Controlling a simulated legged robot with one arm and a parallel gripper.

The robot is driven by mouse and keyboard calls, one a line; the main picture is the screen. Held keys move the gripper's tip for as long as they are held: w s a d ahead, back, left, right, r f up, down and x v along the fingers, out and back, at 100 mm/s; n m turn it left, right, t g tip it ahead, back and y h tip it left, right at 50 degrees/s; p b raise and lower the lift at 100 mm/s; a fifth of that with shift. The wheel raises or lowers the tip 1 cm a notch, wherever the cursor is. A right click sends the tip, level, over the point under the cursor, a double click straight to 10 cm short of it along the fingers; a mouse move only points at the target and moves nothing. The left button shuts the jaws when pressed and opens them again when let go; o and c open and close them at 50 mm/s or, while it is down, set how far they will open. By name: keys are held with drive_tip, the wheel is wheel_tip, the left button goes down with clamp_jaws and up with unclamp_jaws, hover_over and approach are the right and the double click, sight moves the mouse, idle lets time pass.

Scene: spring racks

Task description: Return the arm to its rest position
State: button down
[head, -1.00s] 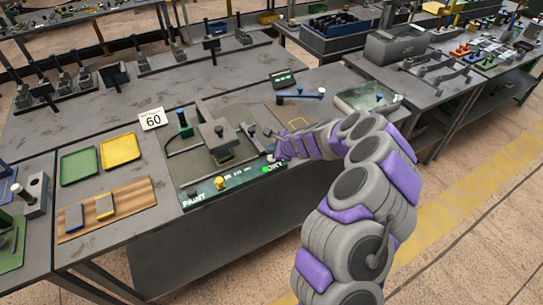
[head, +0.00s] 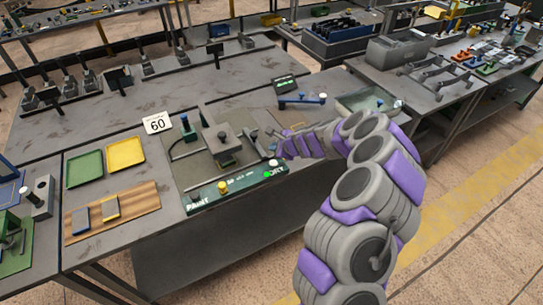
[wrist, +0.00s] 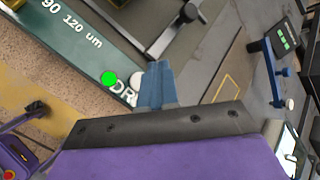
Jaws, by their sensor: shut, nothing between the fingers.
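My gripper (wrist: 157,85) shows in the wrist view as blue fingers held together with nothing between them. It is over the front edge of a green panel (wrist: 85,45) lettered "DRY", beside a lit green light (wrist: 109,78) and a white knob (wrist: 137,78). In the head view my purple and grey arm reaches from the lower right to the right end of the same panel (head: 240,184). The fingertips are too small there to make out. I cannot tell whether the gripper touches the white knob.
A fixture with a grey block (head: 222,138) stands behind the panel. A blue-handled lever (head: 302,100) and a clear tray (head: 368,103) lie to the right. Green (head: 85,168) and yellow (head: 125,153) trays and a wooden board (head: 110,213) are at left. The floor in front is open.

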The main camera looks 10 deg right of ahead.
drive_tip(key=s+a+r+n+g+y, duration=0.25)
drive_tip(key=s+a+r+n, duration=0.35)
drive_tip(key=a+r, duration=0.5)
drive_tip(key=s+a+r+n+g, duration=0.1)
drive_tip(key=s+a+r+n, duration=0.1)
drive_tip(key=s+r+n, duration=0.35)
drive_tip(key=s+a+r+n+g, duration=0.2)
drive_tip(key=s+r, duration=0.1)
drive_tip(key=s, duration=0.6)
drive_tip(key=s+d+n+g+h, duration=0.1)
drive_tip(key=s+d, duration=0.4)
drive_tip(key=s, duration=0.5)
drive_tip(key=s+d+n+g+h, duration=0.2)
drive_tip(key=s+d+n+h, duration=0.1)
drive_tip(key=s, duration=0.7)
drive_tip(key=s+d+n+g+h, duration=0.1)
drive_tip(key=s+d+n+h, duration=0.2)
drive_tip(key=s+d, duration=0.3)
drive_tip(key=s, duration=0.5)
drive_tip(key=shift+d+f, duration=0.2)
drive_tip(key=shift+d, duration=0.15)
